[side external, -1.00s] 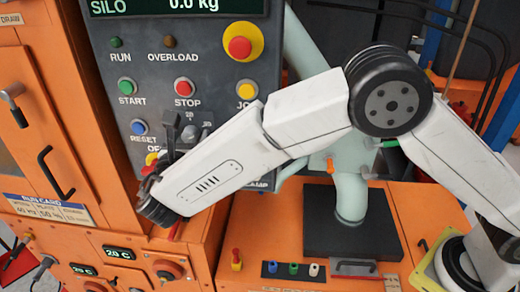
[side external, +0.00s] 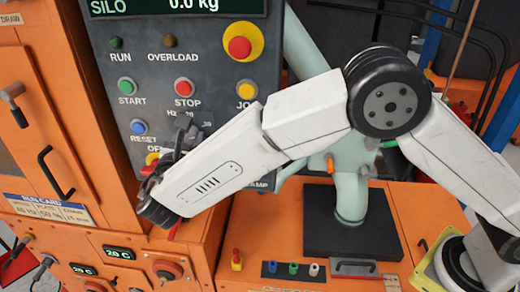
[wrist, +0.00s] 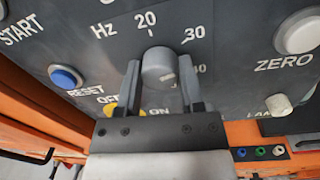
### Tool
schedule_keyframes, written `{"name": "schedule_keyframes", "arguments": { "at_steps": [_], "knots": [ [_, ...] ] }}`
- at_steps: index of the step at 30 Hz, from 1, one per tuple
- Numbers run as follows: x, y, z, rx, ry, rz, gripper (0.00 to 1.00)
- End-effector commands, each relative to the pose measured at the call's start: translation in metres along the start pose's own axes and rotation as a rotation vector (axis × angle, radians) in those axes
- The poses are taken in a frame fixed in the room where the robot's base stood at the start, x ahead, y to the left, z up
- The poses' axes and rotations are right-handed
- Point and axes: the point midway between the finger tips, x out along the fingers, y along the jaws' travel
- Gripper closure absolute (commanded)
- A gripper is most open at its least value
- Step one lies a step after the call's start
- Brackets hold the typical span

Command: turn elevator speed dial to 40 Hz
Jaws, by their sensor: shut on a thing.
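The grey elevator speed dial (wrist: 159,66) is in the middle of the wrist view, on the dark control panel (side external: 215,70). The scale around it shows Hz, 20 above and 30 at upper right; a figure ending in 0 at its right is partly covered by a finger. I cannot make out where the dial's pointer stands. My gripper (wrist: 161,78) is shut on the dial, one dark finger on each side. In the side external view my gripper (side external: 183,140) reaches the panel below the Hz scale, and the arm and fingers hide most of the dial.
Close to the dial are the blue RESET button (wrist: 65,77), the yellow OFF/ON control (wrist: 113,109), partly hidden by a finger, and a light knob (wrist: 280,105) at lower right. The red emergency stop (side external: 240,47) is higher up. An orange bench (side external: 265,240) lies below.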

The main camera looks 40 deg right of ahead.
Motion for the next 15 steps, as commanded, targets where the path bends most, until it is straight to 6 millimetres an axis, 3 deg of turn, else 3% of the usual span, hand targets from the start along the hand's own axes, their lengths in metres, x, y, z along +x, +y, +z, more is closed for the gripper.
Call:
{"name": "schedule_keyframes", "arguments": {
  "at_steps": [15],
  "knots": [
    [-0.0005, -0.0002, -0.0009, 0.471, -0.029, 0.000, 1.00]
  ]
}}
